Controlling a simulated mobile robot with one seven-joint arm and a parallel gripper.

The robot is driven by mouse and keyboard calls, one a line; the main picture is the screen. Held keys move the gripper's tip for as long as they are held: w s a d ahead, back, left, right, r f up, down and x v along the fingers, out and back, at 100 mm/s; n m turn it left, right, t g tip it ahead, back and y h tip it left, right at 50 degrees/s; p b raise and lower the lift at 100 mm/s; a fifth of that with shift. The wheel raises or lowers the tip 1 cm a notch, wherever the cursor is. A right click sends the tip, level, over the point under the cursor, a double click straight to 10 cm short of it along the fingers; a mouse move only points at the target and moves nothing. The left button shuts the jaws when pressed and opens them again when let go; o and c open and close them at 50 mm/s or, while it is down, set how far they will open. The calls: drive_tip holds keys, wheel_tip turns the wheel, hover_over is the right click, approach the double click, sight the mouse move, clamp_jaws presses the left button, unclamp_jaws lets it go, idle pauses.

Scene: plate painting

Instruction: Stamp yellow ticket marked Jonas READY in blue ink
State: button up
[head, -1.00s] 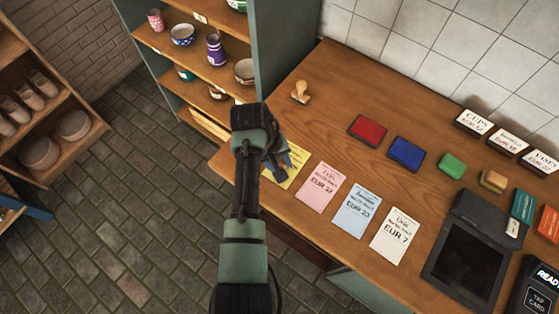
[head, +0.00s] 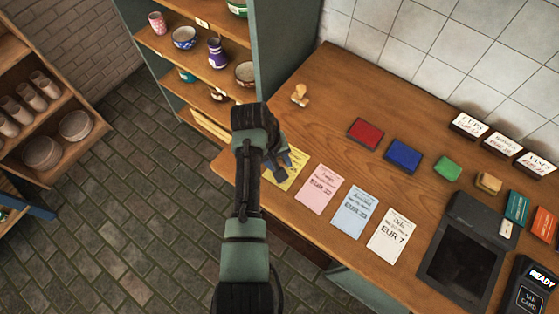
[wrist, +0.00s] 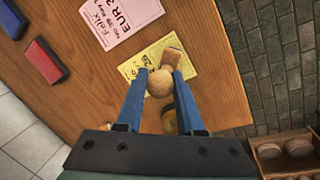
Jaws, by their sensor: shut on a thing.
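The yellow ticket (head: 294,166) lies at the left end of the row of tickets, near the counter's front edge. My arm hides part of it, and its name cannot be read. It also shows in the wrist view (wrist: 188,66). My gripper (wrist: 160,78) is shut on a wooden stamp with a round knob (wrist: 160,84), over the ticket. The stamp's base covers part of the ticket; whether it touches the paper cannot be told. In the head view my gripper (head: 281,168) hides the stamp. The blue ink pad (head: 403,156) lies farther back, between the red and green pads.
A second wooden stamp (head: 300,94) stands at the back left of the counter. A red pad (head: 365,133) and a green pad (head: 447,168) flank the blue one. Pink (head: 319,189), light-blue (head: 355,211) and white tickets (head: 391,235) lie to the right. Shelves (head: 196,62) stand at left.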

drive_tip(key=shift+d+p+v, duration=0.25)
drive_tip(key=shift+p+v, duration=0.85)
drive_tip(key=shift+v, duration=0.1)
drive_tip(key=shift+d+p+v, duration=0.25)
drive_tip(key=shift+p+v, duration=0.8)
drive_tip(key=shift+v, duration=0.2)
drive_tip(key=shift+w, duration=0.2)
